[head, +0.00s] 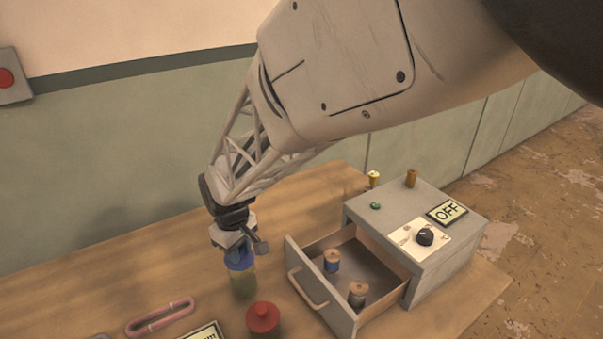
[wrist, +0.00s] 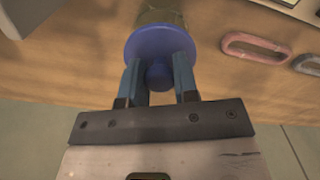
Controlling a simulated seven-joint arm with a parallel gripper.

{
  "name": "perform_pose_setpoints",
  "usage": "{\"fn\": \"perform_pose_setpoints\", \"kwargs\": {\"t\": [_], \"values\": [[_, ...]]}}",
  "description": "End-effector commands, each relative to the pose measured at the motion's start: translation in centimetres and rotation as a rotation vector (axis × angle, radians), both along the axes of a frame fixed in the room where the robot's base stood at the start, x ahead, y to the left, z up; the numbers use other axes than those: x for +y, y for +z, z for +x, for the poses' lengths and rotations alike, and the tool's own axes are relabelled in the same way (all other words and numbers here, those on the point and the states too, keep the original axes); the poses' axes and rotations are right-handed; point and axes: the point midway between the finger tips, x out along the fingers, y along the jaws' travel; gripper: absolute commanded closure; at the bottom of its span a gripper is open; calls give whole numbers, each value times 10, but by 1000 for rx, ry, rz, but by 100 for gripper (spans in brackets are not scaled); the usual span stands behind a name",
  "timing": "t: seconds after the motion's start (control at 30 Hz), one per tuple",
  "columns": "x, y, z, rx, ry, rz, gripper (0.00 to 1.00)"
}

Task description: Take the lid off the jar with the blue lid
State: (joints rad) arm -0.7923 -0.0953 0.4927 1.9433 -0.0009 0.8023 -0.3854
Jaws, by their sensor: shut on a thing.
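The jar (head: 244,285) is greenish and see-through and stands upright on the wooden table, left of the open drawer. Its blue lid (head: 240,262) is at its top; whether there is a gap under it cannot be told. My gripper (head: 237,249) is above the jar, pointing down. In the wrist view the blue lid (wrist: 140,47) is a wide disc with a round knob, and my gripper (wrist: 159,74) has a finger on each side of the knob, shut on it. Part of the jar (wrist: 160,14) shows beyond the lid.
A red-lidded object (head: 263,318) stands just in front of the jar. A pink loop (head: 160,318) lies at the left.

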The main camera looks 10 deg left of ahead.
Motion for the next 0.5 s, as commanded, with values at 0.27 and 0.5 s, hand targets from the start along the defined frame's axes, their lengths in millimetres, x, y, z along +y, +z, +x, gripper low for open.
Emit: {"fn": "perform_pose_setpoints", "kwargs": {"t": [0.27, 0.5], "values": [[0, 42, 0, -2, 0, 1, 94], [0, 61, 0, -1, 0, 2, 94]]}}
